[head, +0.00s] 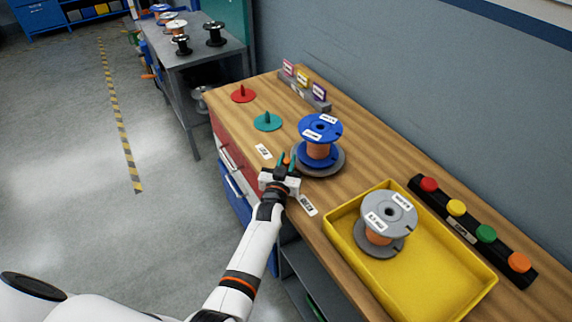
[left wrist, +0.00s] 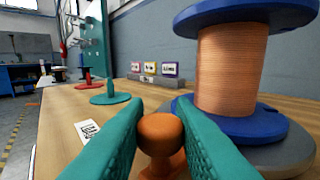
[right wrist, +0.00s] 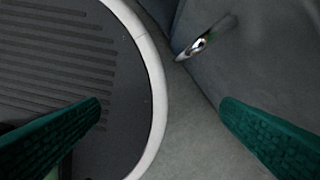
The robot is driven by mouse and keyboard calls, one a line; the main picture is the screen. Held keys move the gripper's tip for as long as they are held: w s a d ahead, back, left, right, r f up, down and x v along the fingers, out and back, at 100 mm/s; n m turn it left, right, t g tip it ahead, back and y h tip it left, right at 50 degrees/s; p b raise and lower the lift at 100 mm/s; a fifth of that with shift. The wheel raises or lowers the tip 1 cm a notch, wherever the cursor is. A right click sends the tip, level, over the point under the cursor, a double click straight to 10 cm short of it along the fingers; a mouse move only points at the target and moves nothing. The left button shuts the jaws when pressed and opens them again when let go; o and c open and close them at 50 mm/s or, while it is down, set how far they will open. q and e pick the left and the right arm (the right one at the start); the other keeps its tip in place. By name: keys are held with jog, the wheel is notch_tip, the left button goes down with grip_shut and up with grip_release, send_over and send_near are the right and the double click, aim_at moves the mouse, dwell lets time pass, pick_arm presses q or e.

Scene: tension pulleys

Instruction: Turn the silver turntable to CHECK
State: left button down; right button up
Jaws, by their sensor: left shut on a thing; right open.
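The silver turntable (head: 336,168) is a grey disc on the wooden bench; a spool (head: 318,150) with blue flanges and copper wire stands on it. An orange knob (left wrist: 160,132) is at the turntable's near left edge. My left gripper (head: 285,162) is shut on this knob, with one green finger on each side. One white label (head: 263,151) lies left of the gripper and another (head: 308,205) lies right of it, by the bench edge; the right one seems to read CHECK. My right gripper (right wrist: 160,105) is open and empty, away from the bench.
A yellow tray (head: 340,232) with a grey-flanged spool (head: 388,212) stands to the right, before a black strip of coloured buttons (head: 460,231). Red (head: 243,94) and teal (head: 267,122) pegged discs and a small card rack (head: 303,92) are farther back.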

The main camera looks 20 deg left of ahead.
jog(key=shift+d, duration=0.3)
pick_arm(q)
jog(key=c, duration=1.3)
grip_release()
jog(key=shift+s+p, duration=0.3)
jog(key=shift+s+d+p, duration=0.25)
jog(key=shift+s+p, duration=0.8)
jog(key=shift+s, duration=0.85)
jog(key=shift+s+d+p, duration=0.2)
jog(key=shift+s+p, duration=0.9)
jog(key=shift+s, duration=0.75)
jog(key=shift+s+d+p, duration=0.25)
jog(key=shift+s+p, duration=0.8)
jog(key=shift+s, duration=0.85)
pick_arm(e)
notch_tip(320, 180, up, 7)
